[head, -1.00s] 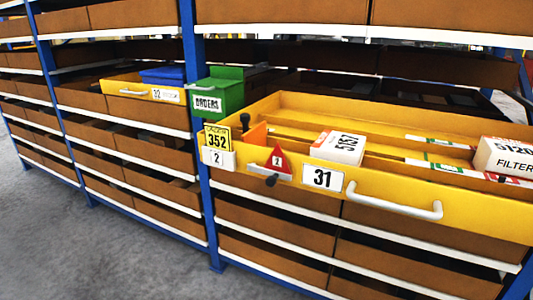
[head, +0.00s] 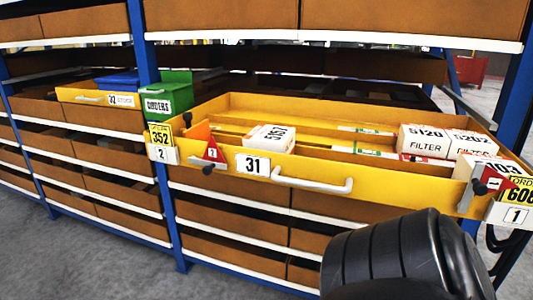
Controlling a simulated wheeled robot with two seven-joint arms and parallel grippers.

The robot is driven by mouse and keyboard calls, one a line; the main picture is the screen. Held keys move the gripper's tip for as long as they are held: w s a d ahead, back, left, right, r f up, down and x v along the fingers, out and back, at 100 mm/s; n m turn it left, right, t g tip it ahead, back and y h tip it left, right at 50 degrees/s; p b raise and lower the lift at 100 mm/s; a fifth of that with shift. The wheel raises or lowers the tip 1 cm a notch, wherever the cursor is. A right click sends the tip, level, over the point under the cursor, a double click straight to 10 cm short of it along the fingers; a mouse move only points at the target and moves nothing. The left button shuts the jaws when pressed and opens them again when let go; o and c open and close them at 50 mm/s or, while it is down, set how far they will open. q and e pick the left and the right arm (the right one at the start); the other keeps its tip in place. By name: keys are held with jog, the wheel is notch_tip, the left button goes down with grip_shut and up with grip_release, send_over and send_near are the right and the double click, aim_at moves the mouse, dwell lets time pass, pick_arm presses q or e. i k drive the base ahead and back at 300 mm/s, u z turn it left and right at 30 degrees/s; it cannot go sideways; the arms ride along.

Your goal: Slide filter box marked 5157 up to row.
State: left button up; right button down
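The filter box marked 5157 (head: 269,139) is white with a red edge. It sits in the left part of the open yellow drawer (head: 215,170) numbered 31, apart from the other boxes. A row of white filter boxes stands at the drawer's right: one marked 5120 (head: 424,141), one that seems to read 5202 (head: 472,142), and one in front partly reading 103 (head: 493,167). A gap of open drawer floor lies between box 5157 and this row. A black rounded part of my own arm shows at the bottom right. Neither gripper's fingers are visible.
The drawer has a white handle (head: 312,184) and lengthwise dividers. A green ORDERS bin (head: 167,100) and a smaller yellow drawer (head: 100,97) are at left. Blue rack posts flank it.

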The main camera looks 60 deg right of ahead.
aim_at(273, 138)
jog(key=k, duration=0.5)
jog(key=z, duration=1.1)
